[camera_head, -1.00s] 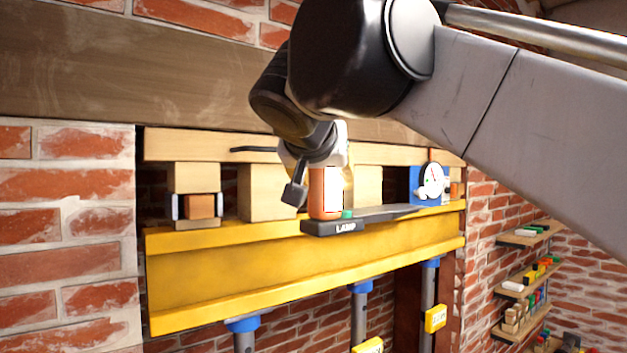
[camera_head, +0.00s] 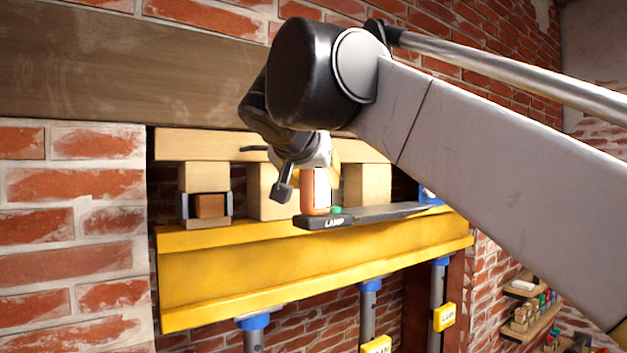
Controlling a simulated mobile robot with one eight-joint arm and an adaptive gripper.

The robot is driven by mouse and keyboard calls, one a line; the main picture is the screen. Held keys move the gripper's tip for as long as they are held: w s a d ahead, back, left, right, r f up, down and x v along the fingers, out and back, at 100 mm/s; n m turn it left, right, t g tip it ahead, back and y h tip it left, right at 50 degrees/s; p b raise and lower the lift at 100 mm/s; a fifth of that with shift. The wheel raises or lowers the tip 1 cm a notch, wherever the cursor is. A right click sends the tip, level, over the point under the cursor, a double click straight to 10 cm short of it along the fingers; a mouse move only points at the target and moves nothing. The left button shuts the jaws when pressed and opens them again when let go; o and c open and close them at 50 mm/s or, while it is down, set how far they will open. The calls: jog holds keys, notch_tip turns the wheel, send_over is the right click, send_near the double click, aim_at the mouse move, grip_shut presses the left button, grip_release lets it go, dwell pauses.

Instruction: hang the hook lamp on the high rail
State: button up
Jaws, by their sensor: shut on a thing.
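The hook lamp (camera_head: 310,191) is an orange block with a bright white panel, upright at the dark holder marked LAMP (camera_head: 333,221). I cannot tell whether its base touches the holder. My gripper (camera_head: 306,168) is over the lamp's top and shut on it; the hand hides the lamp's top and any hook. One dark fingertip shows at the lamp's left side. A short thin dark bar (camera_head: 253,148) shows on the upper timber, left of my gripper; it may be part of the high rail, which is mostly hidden by my arm.
A yellow steel beam (camera_head: 300,270) crosses the wall opening on blue-topped props (camera_head: 370,287). Timber blocks (camera_head: 367,185) stand above it under a long timber. A blue gauge (camera_head: 427,195) is mostly behind my arm. Brick wall (camera_head: 70,220) lies left; small shelves (camera_head: 530,325) are lower right.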

jog(key=shift+w, duration=0.15)
jog(key=shift+w+a+p, duration=0.5)
jog(key=shift+w, duration=0.15)
jog(key=shift+w+a+p, duration=0.45)
jog(key=shift+w+p, duration=0.05)
jog(key=shift+w, duration=0.15)
jog(key=shift+r, duration=0.1)
jog(key=w+a+p, duration=0.2)
jog(key=w, duration=0.1)
jog(key=shift+w+a, duration=0.15)
dwell(0.7)
dwell(0.8)
jog(key=shift+f+b, duration=0.85)
jog(key=shift+f, duration=0.65)
jog(key=o, duration=1.5)
jog(key=shift+c, duration=0.2)
